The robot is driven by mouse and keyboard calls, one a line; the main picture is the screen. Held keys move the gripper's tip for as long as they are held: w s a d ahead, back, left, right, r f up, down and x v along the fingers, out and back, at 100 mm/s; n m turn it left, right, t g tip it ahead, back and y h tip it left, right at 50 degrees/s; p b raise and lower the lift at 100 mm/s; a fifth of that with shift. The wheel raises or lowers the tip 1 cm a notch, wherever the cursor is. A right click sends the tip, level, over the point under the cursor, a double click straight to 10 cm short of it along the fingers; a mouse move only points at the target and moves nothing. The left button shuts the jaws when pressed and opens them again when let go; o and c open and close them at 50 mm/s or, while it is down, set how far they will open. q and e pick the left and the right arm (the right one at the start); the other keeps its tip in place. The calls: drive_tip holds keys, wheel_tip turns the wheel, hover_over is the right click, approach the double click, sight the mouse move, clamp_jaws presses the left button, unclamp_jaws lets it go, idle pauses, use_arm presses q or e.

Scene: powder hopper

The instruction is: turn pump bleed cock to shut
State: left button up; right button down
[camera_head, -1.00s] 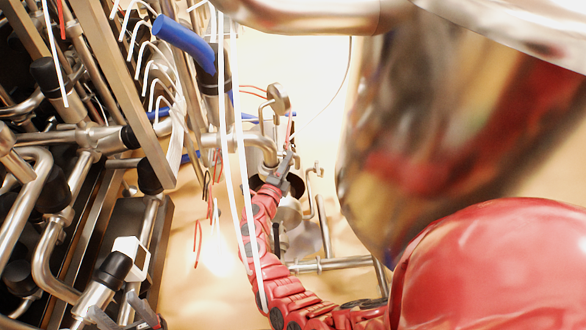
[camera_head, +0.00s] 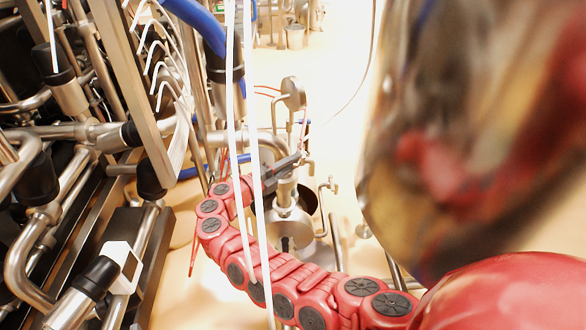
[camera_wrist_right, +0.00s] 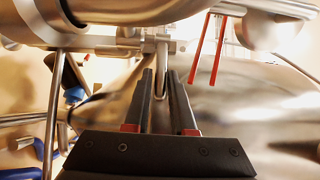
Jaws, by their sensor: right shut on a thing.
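The bleed cock shows in the right wrist view as a small metal body with a thin lever (camera_wrist_right: 162,54) hanging down from it. In the head view my right gripper (camera_head: 298,158) is at the end of my red segmented arm, at the metal fittings below a round gauge (camera_head: 292,94). The cock's lever is too small to make out there. My left gripper is not in view.
A dense rack of pipes and valves (camera_head: 60,205) fills the left side. White hanging strips (camera_head: 231,110) cross in front of my arm. A large shiny metal vessel (camera_head: 430,130) stands close on the right. In the wrist view, red strips (camera_wrist_right: 207,48) hang to the right of the fingers.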

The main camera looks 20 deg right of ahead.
drive_tip(key=shift+w+a, duration=0.25)
drive_tip(key=shift+a, duration=0.1)
drive_tip(key=c, duration=1.2)
unclamp_jaws()
drive_tip(key=o, duration=0.5)
drive_tip(key=shift+a, duration=0.1)
drive_tip(key=shift+c, duration=0.2)
drive_tip(key=v, duration=1.7)
drive_tip(key=shift+s+b, duration=0.15)
drive_tip(key=shift+b, duration=0.2)
